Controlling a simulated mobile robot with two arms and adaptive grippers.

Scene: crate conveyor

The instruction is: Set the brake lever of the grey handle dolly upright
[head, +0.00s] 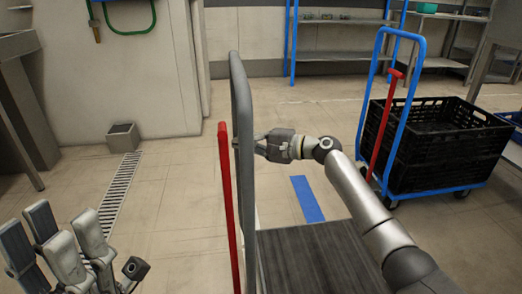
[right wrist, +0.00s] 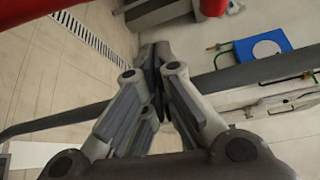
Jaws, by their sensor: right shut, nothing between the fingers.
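The grey handle dolly has a tall grey handle (head: 243,110) and a dark flat deck (head: 312,262). Its red brake lever (head: 228,210) stands just left of the handle, close to parallel with it in the head view. My right gripper (head: 258,145) is shut and empty at the handle, its tips close to the lever's upper part; contact cannot be told. In the right wrist view its fingers (right wrist: 155,65) meet, and the grey handle (right wrist: 250,75) runs across behind them. Red parts show at the top edge there. My left gripper (head: 65,240) is open and empty at the lower left, away from the dolly.
A blue-handled dolly (head: 417,75) with its own tilted red lever (head: 382,125) carries black crates (head: 440,155) at the right. A blue floor strip (head: 307,199) lies between the dollies. A floor drain (head: 119,192) and a small box (head: 123,137) are at the left.

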